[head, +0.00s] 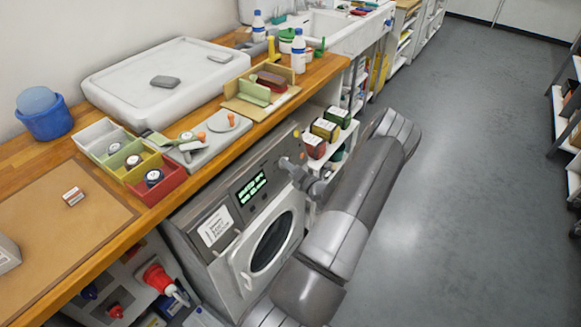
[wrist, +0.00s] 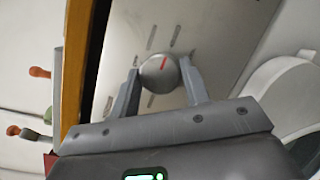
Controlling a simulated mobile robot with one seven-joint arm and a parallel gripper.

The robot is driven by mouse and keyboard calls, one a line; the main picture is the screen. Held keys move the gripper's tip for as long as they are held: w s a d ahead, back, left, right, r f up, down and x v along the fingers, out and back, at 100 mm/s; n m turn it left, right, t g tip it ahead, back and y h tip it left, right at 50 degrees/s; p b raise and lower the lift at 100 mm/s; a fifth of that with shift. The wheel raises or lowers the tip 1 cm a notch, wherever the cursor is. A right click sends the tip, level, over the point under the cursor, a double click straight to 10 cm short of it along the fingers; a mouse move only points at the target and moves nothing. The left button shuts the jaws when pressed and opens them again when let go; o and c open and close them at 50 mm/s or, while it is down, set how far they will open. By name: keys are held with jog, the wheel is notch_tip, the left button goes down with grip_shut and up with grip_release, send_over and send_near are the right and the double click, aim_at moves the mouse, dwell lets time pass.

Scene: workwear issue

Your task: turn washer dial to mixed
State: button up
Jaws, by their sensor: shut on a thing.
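The washer (head: 258,216) stands under the wooden counter, with a green-lit display (head: 251,188) and a round door on its front. Its dial (wrist: 159,73) is a round grey knob with a red pointer line, seen close in the wrist view. The line points up and slightly right in that picture. Printed marks surround the dial on the panel; their words are too small to read. My gripper (wrist: 160,88) is shut on the dial, one finger on each side. In the head view my gripper (head: 291,166) reaches the panel's right end, and the dial is mostly hidden there.
The counter (head: 228,146) runs just above the panel and carries coloured bins (head: 124,157), a grey tray (head: 208,137) and a white basin (head: 165,80). Boxes (head: 325,129) stand on shelves right of the washer. The grey floor (head: 450,190) at right is clear.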

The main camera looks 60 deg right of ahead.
jog(key=o, duration=1)
jog(key=shift+s, duration=0.1)
jog(key=v, duration=1)
jog(key=shift+s+f, duration=0.1)
jog(key=shift+s, duration=0.25)
